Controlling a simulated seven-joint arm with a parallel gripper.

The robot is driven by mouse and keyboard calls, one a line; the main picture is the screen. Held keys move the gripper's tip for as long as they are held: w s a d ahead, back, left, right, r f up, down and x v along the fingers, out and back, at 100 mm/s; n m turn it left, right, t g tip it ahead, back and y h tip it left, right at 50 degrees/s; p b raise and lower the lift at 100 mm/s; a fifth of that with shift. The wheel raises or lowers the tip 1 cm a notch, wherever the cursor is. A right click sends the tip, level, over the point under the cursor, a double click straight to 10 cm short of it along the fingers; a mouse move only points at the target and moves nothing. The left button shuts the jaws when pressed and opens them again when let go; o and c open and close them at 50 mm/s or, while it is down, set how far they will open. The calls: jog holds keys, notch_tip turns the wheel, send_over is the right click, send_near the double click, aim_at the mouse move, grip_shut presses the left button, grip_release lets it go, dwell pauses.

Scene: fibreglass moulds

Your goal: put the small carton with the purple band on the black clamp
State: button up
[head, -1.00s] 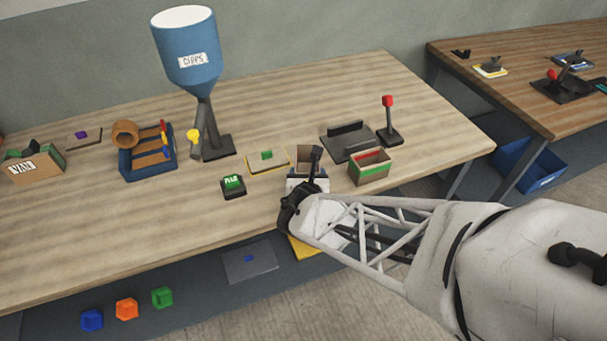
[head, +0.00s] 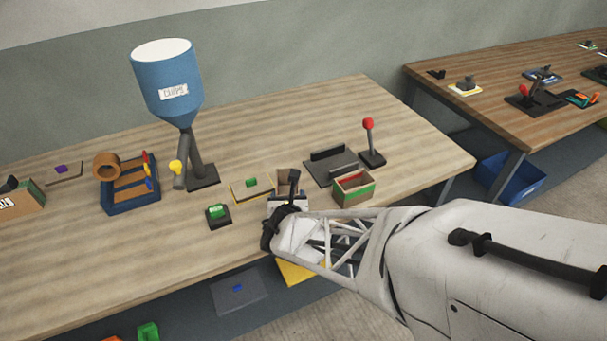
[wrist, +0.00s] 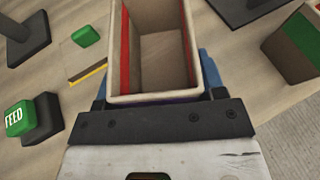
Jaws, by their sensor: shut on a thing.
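The small open-topped carton (head: 286,177) is in my gripper (head: 288,196), over the near part of the table. In the wrist view the carton (wrist: 160,50) shows tan walls, a red stripe inside and a sliver of purple below its near rim. Blue fingers (wrist: 210,75) of my gripper are shut on its sides. The carton looks empty; its underside is hidden. The black clamp (head: 330,167), a flat dark plate with a raised bar, lies behind and right of the carton. A red-knobbed lever (head: 371,150) stands at its right.
A green-banded carton (head: 353,189) stands right of my gripper, in front of the clamp. Left are a green FEED button (head: 217,214), a yellow-edged board (head: 250,187) and a blue funnel (head: 170,85) on a stand. The table behind the clamp is clear.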

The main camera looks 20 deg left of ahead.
jog(key=shift+f, duration=0.65)
jog(key=shift+f, duration=0.15)
jog(key=o, duration=0.9)
jog(key=shift+s+r, duration=0.15)
jog(key=shift+r, duration=0.05)
jog(key=shift+s+d+r, duration=0.25)
jog(key=shift+s+r, duration=0.05)
jog(key=shift+s, duration=0.3)
jog(key=v, duration=1)
jog(key=shift+s+r, duration=0.1)
jog(key=shift+d, duration=0.1)
